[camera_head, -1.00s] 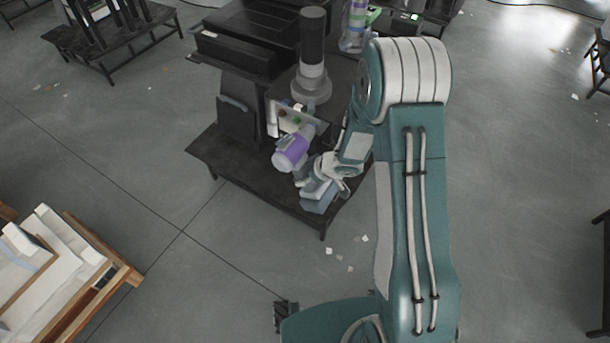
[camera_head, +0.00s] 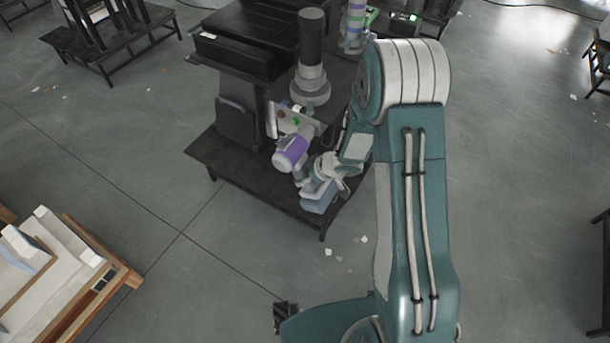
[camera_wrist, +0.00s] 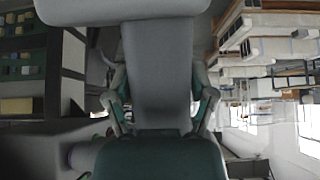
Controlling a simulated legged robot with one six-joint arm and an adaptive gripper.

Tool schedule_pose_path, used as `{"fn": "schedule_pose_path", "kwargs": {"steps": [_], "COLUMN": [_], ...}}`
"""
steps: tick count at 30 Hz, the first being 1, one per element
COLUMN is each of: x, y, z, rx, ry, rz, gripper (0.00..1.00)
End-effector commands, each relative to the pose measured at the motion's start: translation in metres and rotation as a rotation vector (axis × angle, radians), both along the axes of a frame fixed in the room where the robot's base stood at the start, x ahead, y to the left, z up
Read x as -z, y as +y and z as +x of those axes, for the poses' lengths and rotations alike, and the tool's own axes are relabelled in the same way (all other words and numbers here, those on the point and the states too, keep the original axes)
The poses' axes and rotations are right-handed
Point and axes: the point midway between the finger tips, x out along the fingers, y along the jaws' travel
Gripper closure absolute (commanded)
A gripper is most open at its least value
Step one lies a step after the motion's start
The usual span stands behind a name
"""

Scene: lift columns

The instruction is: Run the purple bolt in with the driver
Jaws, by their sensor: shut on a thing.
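The driver (camera_head: 291,153) has a pale body with a purple band and a blue-grey block (camera_head: 319,197) at its foot. My gripper (camera_head: 317,172) is shut on its grey handle, right of the body. In the wrist view the grey handle (camera_wrist: 160,75) stands between my two fingers, with a pale grey block (camera_wrist: 120,10) across its top. The driver's nose points up and right at a small pale panel (camera_head: 291,117) with red and green bolt heads. I cannot make out the purple bolt or whether the driver's tip touches it.
The panel is on a dark stand, beside a black column (camera_head: 311,40) on a grey round base. A dark low platform (camera_head: 238,165) lies beneath. A column with coloured bands (camera_head: 354,20) stands behind. A wooden-framed pallet (camera_head: 60,270) is at lower left. The floor between is open.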

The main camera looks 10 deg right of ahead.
Motion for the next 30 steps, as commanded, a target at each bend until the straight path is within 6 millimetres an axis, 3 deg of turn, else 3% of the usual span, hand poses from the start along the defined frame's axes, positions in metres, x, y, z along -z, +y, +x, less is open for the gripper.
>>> {"fn": "schedule_pose_path", "kwargs": {"steps": [14,30], "x": [-0.001,-0.001], "y": [-0.001,0.014], "z": [0.003,-0.016], "rx": [0.003,0.0], "ry": [-0.004,-0.003], "rz": [0.001,0.002], "gripper": [0.9,0.9]}}
